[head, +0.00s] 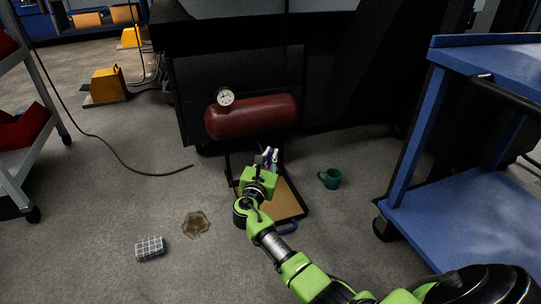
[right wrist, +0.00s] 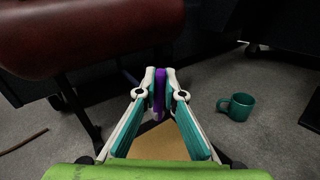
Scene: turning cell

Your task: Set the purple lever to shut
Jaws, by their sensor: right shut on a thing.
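The purple lever (right wrist: 159,90) shows in the right wrist view, upright between the fingertips of my right gripper (right wrist: 160,82). The gripper is shut on it, with a white-and-teal finger on each side. The fingers hide part of the lever. In the head view my right gripper (head: 267,158) reaches down just below a dark red tank (head: 252,117), and the lever is mostly hidden there. I cannot tell the lever's set position from these frames. My left gripper is in neither view.
A tan-floored tray (head: 287,203) lies under my right gripper. A green mug (head: 330,179) stands to its right. A blue cart (head: 460,210) is at the right. A checked block (head: 149,248), a brown stain (head: 196,224) and a loose hose (head: 150,172) are on the floor.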

